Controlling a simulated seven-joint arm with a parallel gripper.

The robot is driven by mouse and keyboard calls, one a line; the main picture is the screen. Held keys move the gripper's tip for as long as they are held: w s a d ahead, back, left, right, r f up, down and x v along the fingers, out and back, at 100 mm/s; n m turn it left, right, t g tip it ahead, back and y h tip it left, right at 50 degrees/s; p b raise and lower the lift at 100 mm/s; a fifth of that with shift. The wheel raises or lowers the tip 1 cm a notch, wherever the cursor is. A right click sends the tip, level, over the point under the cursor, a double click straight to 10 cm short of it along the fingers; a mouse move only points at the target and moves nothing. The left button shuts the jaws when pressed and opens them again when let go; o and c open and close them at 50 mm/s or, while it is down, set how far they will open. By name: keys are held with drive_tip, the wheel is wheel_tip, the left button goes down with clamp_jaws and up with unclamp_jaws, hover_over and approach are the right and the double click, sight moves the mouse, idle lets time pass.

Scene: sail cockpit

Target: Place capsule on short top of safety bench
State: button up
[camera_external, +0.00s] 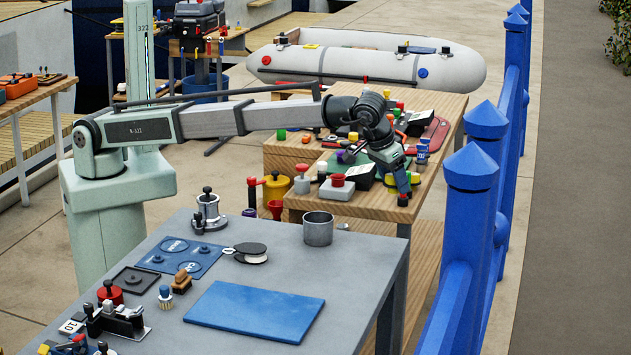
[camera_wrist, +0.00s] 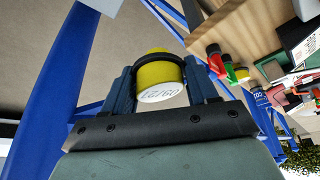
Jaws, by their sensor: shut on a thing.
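My gripper (camera_external: 403,186) points downward at the front right corner of the wooden bench (camera_external: 385,214). In the wrist view my gripper (camera_wrist: 162,82) is shut on a yellow capsule (camera_wrist: 158,72) with a dark band and a white end bearing printed characters. In the external view the capsule (camera_external: 403,200) is mostly hidden by the fingers, and only a small yellow part shows. The bench has a wooden top at more than one level, crowded at the left and middle. The bench also shows at the upper right of the wrist view (camera_wrist: 232,32).
Blue fence posts (camera_external: 470,200) rise to the right. A grey table (camera_external: 345,265) with a metal cup (camera_external: 318,230) and a blue mat (camera_external: 255,311) is in front.

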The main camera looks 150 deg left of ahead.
drive_tip(key=s+a+n+g, duration=0.1)
drive_tip(key=s+a+n, duration=0.1)
drive_tip(key=s+a, duration=1.15)
drive_tip(key=m+t, duration=0.2)
drive_tip(key=m, duration=0.3)
hover_over(421, 179)
drive_tip(key=d, duration=0.1)
drive_tip(key=shift+s+d+f, duration=0.1)
drive_tip(key=shift+s+f, duration=0.05)
drive_tip(key=shift+f, duration=2.3)
drive_tip(key=shift+s+d+f, duration=0.1)
drive_tip(key=shift+f, duration=2.35)
drive_tip(key=shift+f, duration=0.1)
drive_tip(key=o, duration=0.8)
